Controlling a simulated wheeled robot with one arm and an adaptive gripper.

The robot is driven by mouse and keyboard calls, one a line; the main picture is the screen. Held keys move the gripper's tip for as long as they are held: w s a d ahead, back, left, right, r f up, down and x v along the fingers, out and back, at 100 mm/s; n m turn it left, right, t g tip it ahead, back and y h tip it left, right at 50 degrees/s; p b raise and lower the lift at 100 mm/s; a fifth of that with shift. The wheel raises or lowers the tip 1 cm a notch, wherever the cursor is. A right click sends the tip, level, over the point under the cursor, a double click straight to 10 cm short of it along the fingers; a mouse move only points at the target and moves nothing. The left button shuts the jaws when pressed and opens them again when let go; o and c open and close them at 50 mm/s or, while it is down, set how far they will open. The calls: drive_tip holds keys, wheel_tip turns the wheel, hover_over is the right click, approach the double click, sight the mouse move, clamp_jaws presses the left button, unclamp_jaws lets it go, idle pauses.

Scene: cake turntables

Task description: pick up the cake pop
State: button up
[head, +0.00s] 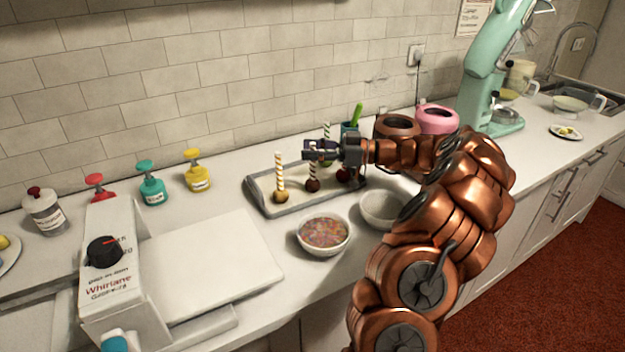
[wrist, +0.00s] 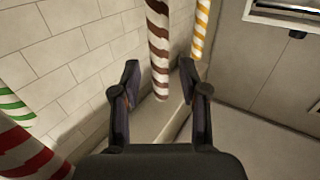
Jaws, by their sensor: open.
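Several cake pops stand upright on a grey-rimmed tray (head: 262,203). One has a yellow-striped stick (head: 279,168) and a golden-brown ball (head: 281,196) at the tray's left. A dark cake pop (head: 312,185) stands below my gripper (head: 312,150). Another dark red ball (head: 345,174) is to its right, and a green-striped stick (head: 326,132) rises behind. In the wrist view my gripper (wrist: 160,78) is open, with a brown-and-white striped stick (wrist: 158,45) showing between its fingers. I cannot tell whether they touch it. The yellow-striped stick (wrist: 201,28) is at right, red-striped (wrist: 30,150) and green-striped (wrist: 15,107) ones at left.
A bowl of sprinkles (head: 324,233) and an empty-looking white bowl (head: 382,208) stand in front of the tray. A white box with a knob (head: 110,265) is at left. Coloured pump bottles (head: 152,185) line the wall; a teal mixer (head: 490,75) stands at right.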

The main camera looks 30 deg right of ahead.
clamp_jaws()
idle(0.3)
idle(0.3)
